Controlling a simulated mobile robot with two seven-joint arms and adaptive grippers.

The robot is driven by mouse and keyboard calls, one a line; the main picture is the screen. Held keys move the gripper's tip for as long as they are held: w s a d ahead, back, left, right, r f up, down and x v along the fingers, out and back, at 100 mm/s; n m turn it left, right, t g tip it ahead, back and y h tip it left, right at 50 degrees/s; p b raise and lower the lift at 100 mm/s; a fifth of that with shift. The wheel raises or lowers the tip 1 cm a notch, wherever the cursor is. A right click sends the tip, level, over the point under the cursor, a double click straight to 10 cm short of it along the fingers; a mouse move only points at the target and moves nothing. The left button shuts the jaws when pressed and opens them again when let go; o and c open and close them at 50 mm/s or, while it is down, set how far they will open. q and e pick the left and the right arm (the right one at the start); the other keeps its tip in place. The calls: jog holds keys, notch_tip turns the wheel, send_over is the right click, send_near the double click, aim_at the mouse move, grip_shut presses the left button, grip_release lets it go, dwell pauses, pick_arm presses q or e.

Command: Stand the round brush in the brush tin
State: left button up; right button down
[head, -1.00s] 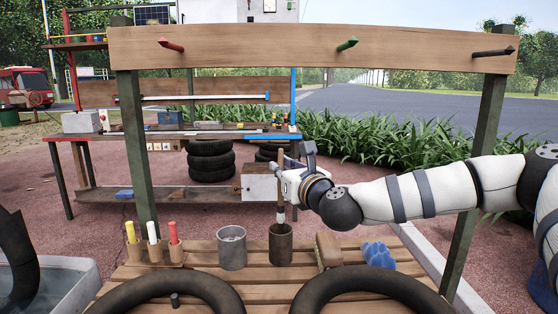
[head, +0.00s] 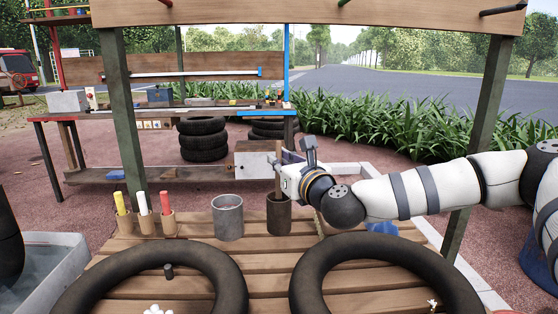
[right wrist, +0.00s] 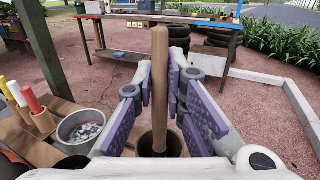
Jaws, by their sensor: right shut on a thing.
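The round brush (head: 278,158) is upright, with a plain wooden handle. My right gripper (head: 285,178) is shut on its handle; the handle also stands between the purple finger pads in the right wrist view (right wrist: 160,85). The brush tin (head: 279,216) is a dark brown cylinder on the slatted table, directly below the gripper. The brush's lower end is inside the tin's mouth and hidden by its wall. I cannot tell whether it touches the bottom. The tin's dark opening shows around the handle in the right wrist view (right wrist: 147,148). My left gripper is not in view.
A grey metal can (head: 228,220) stands just left of the tin. Yellow, white and red markers (head: 143,204) stand in holders further left. Two black tyres (head: 232,282) lie in front. A blue thing (head: 383,228) lies to the right, partly behind my arm.

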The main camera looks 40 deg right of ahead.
jog(key=c, duration=1.6)
grip_release()
jog(key=shift+o, duration=0.2)
jog(key=s+a, duration=0.1)
jog(key=s, duration=1.1)
jog(key=shift+a, duration=0.4)
